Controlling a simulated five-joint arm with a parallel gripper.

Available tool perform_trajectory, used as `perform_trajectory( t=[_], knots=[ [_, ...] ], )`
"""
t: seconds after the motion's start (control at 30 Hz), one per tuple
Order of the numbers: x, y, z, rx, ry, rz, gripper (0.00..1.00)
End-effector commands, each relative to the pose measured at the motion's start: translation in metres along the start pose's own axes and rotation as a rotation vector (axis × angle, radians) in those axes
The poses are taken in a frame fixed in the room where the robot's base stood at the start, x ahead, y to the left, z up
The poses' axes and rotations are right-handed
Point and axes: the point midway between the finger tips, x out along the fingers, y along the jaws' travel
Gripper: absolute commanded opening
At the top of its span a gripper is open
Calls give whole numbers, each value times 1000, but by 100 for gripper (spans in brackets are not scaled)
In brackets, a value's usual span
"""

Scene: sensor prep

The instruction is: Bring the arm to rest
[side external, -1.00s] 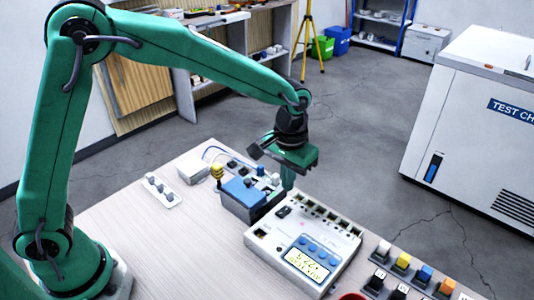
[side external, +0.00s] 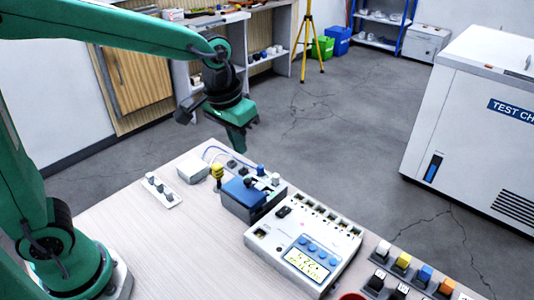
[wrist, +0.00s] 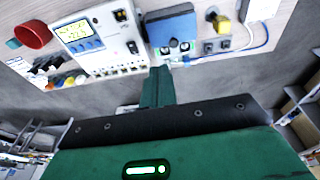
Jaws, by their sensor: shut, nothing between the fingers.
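My gripper (side external: 238,143) is green with a dark mount. It hangs in the air past the table's far edge, above the floor, pointing down. It is shut and empty. In the wrist view my gripper (wrist: 157,88) shows its green finger in front of the bench devices. My upper arm and forearm stretch in from the left in the side view, with the forearm raised above the table.
A blue-topped box (side external: 244,192) and a white meter (side external: 330,236) with a lit display stand on the table (side external: 180,240). A yellow-knobbed post (side external: 217,172) and a white strip with knobs (side external: 161,190) are to the left. Coloured blocks (side external: 425,273) sit front right.

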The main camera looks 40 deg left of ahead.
Motion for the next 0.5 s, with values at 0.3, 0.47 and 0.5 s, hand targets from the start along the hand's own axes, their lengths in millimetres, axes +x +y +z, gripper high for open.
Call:
perform_trajectory(
  t=[0.3, 0.47, 0.5],
  knots=[
    [-39, -38, 43, -1, 109, 2, 0],
    [-51, -54, 67, 1, 161, -4, 0],
    [-54, -58, 73, 1, 174, -6, 0]
  ],
)
